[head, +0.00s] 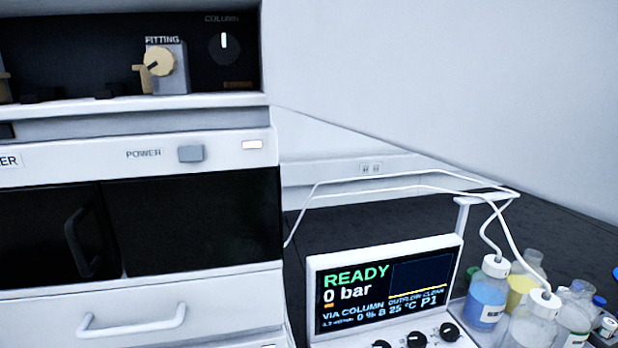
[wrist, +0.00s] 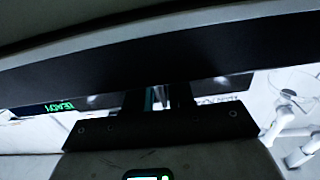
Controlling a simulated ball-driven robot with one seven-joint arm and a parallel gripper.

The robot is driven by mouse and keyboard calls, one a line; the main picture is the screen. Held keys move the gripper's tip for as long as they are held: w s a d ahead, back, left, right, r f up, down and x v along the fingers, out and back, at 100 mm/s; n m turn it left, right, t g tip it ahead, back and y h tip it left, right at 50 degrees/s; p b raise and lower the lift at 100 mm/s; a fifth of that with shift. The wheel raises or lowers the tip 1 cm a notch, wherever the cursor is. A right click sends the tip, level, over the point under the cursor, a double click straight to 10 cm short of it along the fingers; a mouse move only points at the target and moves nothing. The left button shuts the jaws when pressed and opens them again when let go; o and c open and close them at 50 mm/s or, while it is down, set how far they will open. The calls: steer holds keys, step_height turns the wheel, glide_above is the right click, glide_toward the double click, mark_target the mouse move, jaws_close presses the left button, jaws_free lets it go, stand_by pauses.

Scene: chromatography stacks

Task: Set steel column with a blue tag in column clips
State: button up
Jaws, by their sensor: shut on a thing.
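In the wrist view my gripper (wrist: 160,98) is shut on a narrow piece of the steel column (wrist: 166,97). Only a short pale metallic length shows between the fingers, with a teal-blue sliver beside it that may be the tag. The rest of the column is hidden behind a broad dark band crossing the view. My gripper and the column do not show in the head view. I cannot make out the column clips in either view. The black bay marked COLUMN (head: 222,48) is at the top left of the head view, partly cut off.
A tan knob on a grey block marked FITTING (head: 160,64) sits in that bay. Below are a power panel (head: 190,153), dark-fronted module (head: 190,218) and handled drawer (head: 130,320). A READY display (head: 350,290) and tubed bottles (head: 486,303) stand at right.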

steer(key=s+d+r+p, duration=0.1)
steer(key=s+r, duration=0.2)
steer(key=s, duration=0.3)
steer(key=shift+d, duration=0.2)
stand_by(0.6)
steer(key=shift+w, duration=0.1)
stand_by(1.2)
step_height(320, 180, up, 56)
steer(key=w+g+p, duration=0.1)
steer(key=p, duration=2.3)
steer(key=shift+h, duration=0.4)
steer(key=shift+a+b+x, duration=0.1)
steer(key=shift+b+x, duration=0.15)
steer(key=shift+x, duration=3.8)
steer(key=shift+a+b+x, duration=0.15)
steer(key=shift+b+x, duration=0.1)
steer(key=shift+x, duration=3.75)
steer(key=shift+w, duration=0.15)
steer(key=shift+f+b, duration=0.65)
steer(key=shift+b, duration=0.1)
